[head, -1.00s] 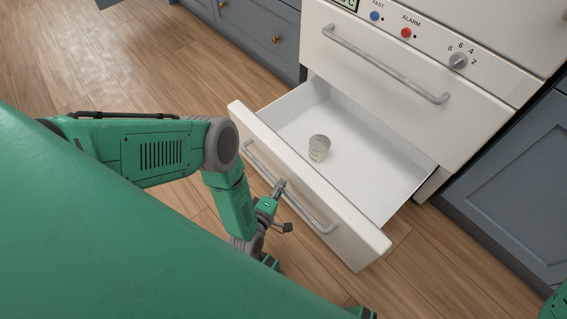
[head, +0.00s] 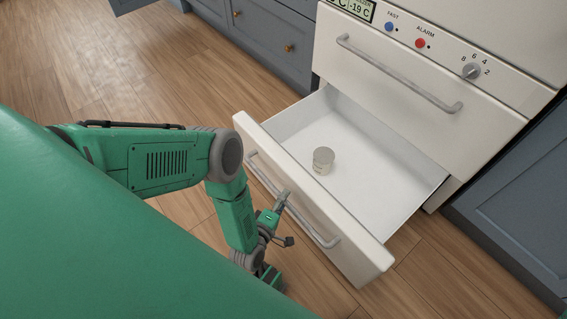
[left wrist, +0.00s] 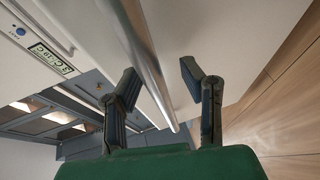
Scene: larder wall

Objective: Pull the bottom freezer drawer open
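The bottom freezer drawer (head: 311,207) stands far out from the white freezer, its inside showing. Its grey bar handle (head: 262,178) runs along the front; in the left wrist view the bar (left wrist: 150,62) passes between my left fingers. My left gripper (head: 284,199) is at the middle of this handle. In the left wrist view the left gripper (left wrist: 160,82) has its fingers apart, one on each side of the bar, with a gap showing on the right finger's side. Whether the left finger touches the bar is unclear. My right gripper is not in view.
A small pale tub (head: 323,160) stands inside the drawer. A closed upper drawer (head: 400,90) with its own handle and a control panel (head: 440,48) are above. Blue-grey cabinets (head: 262,38) flank the freezer. The wooden floor (head: 130,70) is clear.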

